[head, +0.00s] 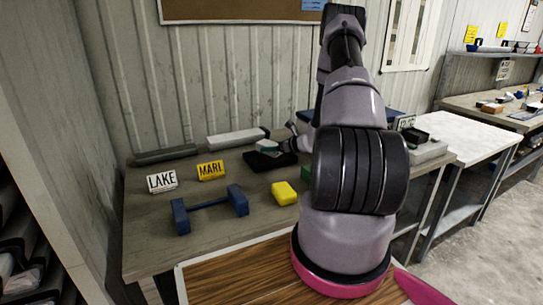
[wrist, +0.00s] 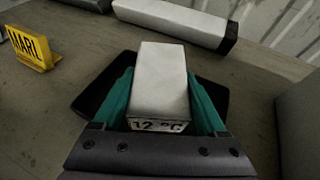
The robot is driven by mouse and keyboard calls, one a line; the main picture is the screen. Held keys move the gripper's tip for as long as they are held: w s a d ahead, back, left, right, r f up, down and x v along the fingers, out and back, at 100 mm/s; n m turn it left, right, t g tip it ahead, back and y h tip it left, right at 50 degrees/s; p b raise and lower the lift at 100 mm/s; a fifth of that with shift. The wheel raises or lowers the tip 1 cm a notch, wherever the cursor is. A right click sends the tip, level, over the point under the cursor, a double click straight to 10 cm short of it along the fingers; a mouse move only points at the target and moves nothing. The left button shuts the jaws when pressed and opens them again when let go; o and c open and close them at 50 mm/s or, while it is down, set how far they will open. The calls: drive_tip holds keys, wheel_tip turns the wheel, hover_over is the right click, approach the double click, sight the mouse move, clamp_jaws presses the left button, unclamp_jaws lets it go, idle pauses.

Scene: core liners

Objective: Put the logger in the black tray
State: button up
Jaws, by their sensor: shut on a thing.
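The logger (wrist: 160,85) is a pale grey-white box with "12 °C" on its near face. My gripper (wrist: 160,98) is shut on it, with a teal finger on each side. The black tray (wrist: 88,98) shows below and around the logger in the wrist view. In the head view the logger (head: 267,145) appears over the back part of the tray (head: 265,163), far back on the workbench. Whether it touches the tray floor I cannot tell. My arm hides part of the bench to the right.
White LAKE (head: 161,181) and yellow MARL (head: 211,171) signs stand left of the tray. A blue dumbbell-shaped object (head: 210,208) and yellow block (head: 284,193) lie in front. A white bar (head: 236,138) and dark bar (head: 166,155) lie behind. A grey box (wrist: 299,125) stands right.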

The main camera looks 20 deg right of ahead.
drive_tip(key=shift+f, duration=1.7)
drive_tip(key=shift+f, duration=0.15)
drive_tip(key=o, duration=1.4)
